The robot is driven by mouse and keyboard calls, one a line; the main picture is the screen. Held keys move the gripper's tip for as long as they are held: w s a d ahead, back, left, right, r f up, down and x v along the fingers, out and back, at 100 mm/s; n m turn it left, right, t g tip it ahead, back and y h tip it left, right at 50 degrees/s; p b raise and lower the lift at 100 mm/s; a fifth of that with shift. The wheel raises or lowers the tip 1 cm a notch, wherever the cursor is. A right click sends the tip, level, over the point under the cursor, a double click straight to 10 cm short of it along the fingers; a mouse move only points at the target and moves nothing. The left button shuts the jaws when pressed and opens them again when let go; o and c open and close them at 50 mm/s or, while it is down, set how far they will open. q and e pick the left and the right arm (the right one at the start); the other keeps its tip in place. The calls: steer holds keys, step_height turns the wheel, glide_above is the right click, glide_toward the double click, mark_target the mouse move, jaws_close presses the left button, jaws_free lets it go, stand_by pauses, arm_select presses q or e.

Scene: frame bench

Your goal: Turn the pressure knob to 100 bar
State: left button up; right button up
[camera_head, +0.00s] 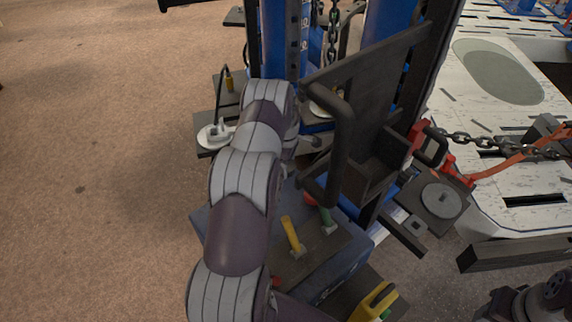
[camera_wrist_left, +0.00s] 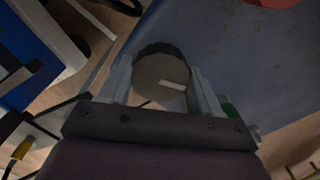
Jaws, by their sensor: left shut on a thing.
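The pressure knob (camera_wrist_left: 160,80) is a round dark knob with a pale face and a short light mark. In the left wrist view it sits between the two grey fingers of my left gripper (camera_wrist_left: 161,72), which is shut on it. The mark lies right of the face's middle, nearly level, in that view. In the head view my left gripper (camera_head: 309,141) is only partly seen past my forearm, and I cannot make out the knob there. No scale or bar reading is legible. My right gripper is not in view.
A blue box nearby carries a yellow lever (camera_head: 293,236) and a green lever (camera_head: 327,219). A dark upright panel with a thick handle (camera_head: 345,130) stands close right of my left gripper. Brown floor at the left is clear.

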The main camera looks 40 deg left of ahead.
arm_select(q)
steer(key=n, duration=0.3)
steer(key=shift+n, duration=0.4)
steer(key=n, duration=0.3)
steer(key=shift+n, duration=0.3)
steer(key=n, duration=0.5)
steer(key=shift+n+b, duration=0.4)
steer(key=shift+r+n, duration=0.1)
steer(key=shift+n, duration=0.2)
steer(key=o, duration=1.1)
steer(key=shift+c, duration=0.2)
step_height(320, 180, up, 13)
steer(key=shift+f+p, duration=0.2)
steer(key=shift+p, duration=0.2)
